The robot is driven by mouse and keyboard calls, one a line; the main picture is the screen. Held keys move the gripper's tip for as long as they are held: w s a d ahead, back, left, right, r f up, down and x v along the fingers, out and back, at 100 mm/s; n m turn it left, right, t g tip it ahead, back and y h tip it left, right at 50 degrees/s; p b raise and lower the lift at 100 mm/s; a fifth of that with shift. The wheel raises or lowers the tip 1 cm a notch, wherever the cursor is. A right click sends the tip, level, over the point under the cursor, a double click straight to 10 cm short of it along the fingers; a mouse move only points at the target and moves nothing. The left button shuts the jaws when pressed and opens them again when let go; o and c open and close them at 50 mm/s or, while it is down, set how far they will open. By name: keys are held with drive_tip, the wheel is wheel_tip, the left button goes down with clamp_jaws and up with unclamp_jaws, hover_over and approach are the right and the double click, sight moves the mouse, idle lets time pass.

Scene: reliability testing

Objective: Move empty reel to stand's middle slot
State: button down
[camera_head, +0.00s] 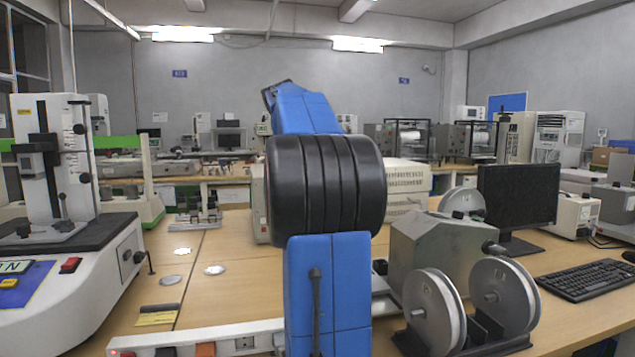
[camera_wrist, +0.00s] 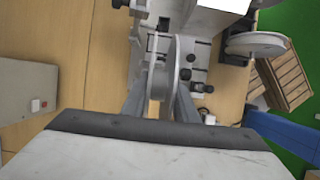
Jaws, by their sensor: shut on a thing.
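In the wrist view the two fingers of my gripper (camera_wrist: 160,101) are shut on a grey reel (camera_wrist: 176,62), seen nearly edge-on. Its lower part lies between the fingers. In the head view my blue and black arm stands in the middle, and I cannot make out my gripper. Two silver reels, one on the left (camera_head: 432,308) and one on the right (camera_head: 503,297), stand upright in a dark stand (camera_head: 490,341) at the front right. Another silver reel (camera_head: 463,201) shows behind a grey angular housing (camera_head: 437,250). I cannot tell which reel is the held one or see the middle slot clearly.
A monitor (camera_head: 518,196) and keyboard (camera_head: 590,280) are on the right. A white test machine (camera_head: 75,275) fills the left. A power strip (camera_head: 195,338) lies along the front edge. The wooden table (camera_head: 225,290) has bare room left of my arm, with small round discs on it.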

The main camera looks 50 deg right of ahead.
drive_tip(key=shift+f, duration=1.15)
